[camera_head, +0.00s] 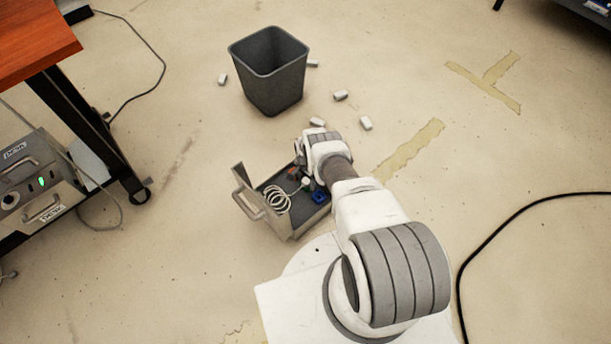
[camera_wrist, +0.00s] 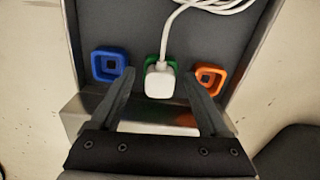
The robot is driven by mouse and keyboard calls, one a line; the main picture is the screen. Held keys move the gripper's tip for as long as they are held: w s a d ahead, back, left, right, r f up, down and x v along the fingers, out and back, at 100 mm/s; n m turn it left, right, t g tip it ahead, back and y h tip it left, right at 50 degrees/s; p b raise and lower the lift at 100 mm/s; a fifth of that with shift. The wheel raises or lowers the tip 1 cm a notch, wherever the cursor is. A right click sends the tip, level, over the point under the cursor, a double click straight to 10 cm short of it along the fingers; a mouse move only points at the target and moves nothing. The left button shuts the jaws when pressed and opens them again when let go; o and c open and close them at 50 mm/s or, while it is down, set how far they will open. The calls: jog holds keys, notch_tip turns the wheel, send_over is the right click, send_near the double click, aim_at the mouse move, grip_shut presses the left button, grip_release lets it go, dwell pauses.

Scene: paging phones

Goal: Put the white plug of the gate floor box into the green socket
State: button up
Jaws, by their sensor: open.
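The grey floor box (camera_head: 292,224) stands open on the floor, with a white coiled cord (camera_head: 277,199) inside. In the wrist view the white plug (camera_wrist: 159,82) sits over the green socket (camera_wrist: 171,64), whose edges show beside and behind it. I cannot tell how deep the plug is seated. The blue socket (camera_wrist: 108,67) is to the left and the orange socket (camera_wrist: 210,78) to the right. My gripper (camera_wrist: 159,77) is open, its fingers on either side of the plug with gaps to it. The arm partly hides the box in the head view.
A dark waste bin (camera_head: 268,72) stands behind the box, with several small white pieces (camera_head: 341,95) on the floor nearby. A wooden-topped bench (camera_head: 35,40) with equipment below is at the left. A black cable (camera_head: 500,225) lies at the right.

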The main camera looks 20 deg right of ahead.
aim_at(305, 181)
notch_tip(305, 181, up, 17)
jog(key=p, duration=0.9)
jog(key=shift+r, duration=0.2)
